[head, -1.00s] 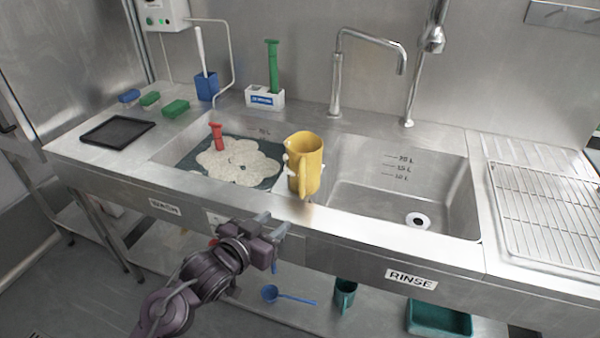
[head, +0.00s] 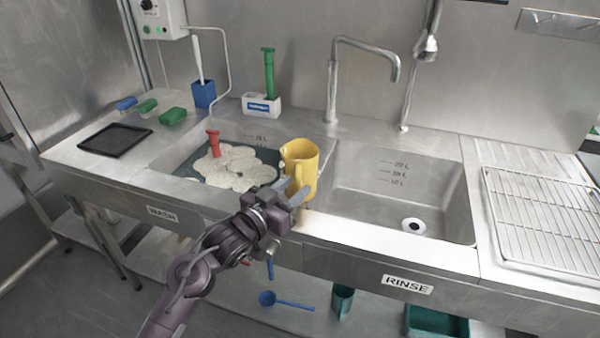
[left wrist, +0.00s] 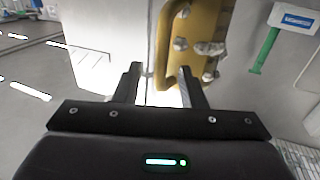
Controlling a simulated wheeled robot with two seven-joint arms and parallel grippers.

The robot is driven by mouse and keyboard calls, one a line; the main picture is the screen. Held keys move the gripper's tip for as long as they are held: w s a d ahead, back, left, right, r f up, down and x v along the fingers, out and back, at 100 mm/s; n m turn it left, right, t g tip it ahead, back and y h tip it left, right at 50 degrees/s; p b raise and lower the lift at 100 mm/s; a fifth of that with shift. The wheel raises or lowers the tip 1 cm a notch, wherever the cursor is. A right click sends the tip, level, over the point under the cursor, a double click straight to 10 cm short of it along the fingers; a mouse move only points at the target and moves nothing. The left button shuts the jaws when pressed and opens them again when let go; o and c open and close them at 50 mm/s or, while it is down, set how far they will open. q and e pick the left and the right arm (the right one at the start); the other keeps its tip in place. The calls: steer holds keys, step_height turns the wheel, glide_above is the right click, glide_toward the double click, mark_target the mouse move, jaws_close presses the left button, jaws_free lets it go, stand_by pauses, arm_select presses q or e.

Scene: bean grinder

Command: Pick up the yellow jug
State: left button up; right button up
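The yellow jug (head: 303,165) stands upright on the divider between the wash and rinse sinks, with pale bits of foam on its side. My left gripper (head: 291,190) is at the jug's front left side, its fingers apart. In the left wrist view the jug (left wrist: 205,25) is just ahead, with its handle side facing the gap between the open fingers (left wrist: 160,72). Nothing is held. Whether a finger touches the jug cannot be told. My right gripper is not in view.
The foamy wash sink (head: 185,165) holds a red-handled tool (head: 213,143). The rinse sink (head: 400,205) is empty at right. A tall faucet (head: 333,80) stands behind. A green brush in a white holder (head: 262,108) stands at the back. A wire rack (head: 545,215) lies at far right.

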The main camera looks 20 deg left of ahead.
arm_select(q)
steer(key=shift+w+d, duration=0.1)
steer(key=shift+w, duration=0.2)
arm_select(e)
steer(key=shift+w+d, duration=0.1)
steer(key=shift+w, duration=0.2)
arm_select(q)
jaws_close()
